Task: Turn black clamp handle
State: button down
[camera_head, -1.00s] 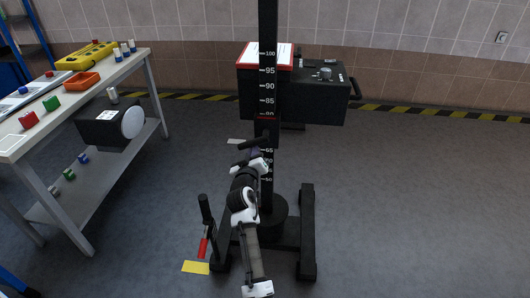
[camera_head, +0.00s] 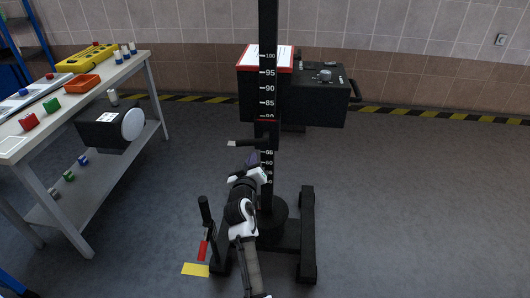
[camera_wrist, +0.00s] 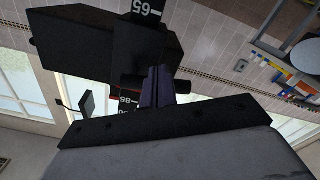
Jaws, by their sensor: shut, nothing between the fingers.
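The black clamp handle (camera_head: 250,143) is a short dark bar, nearly level, sticking out left from the black upright column. My gripper (camera_head: 252,158) is shut and empty, with dark purple fingers just below the handle. In the wrist view, the fingers (camera_wrist: 158,86) point at a black bar (camera_wrist: 131,85), which looks like the handle and shows on both sides of them. I cannot tell whether they touch it.
The scaled column (camera_head: 267,90) stands on a black floor base (camera_head: 308,230). A black box unit (camera_head: 318,95) is behind it. A short black lever (camera_head: 206,210) stands at the front left. A workbench (camera_head: 75,105) is at left; the right floor is clear.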

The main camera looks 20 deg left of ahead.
jog(key=shift+v, duration=2.4)
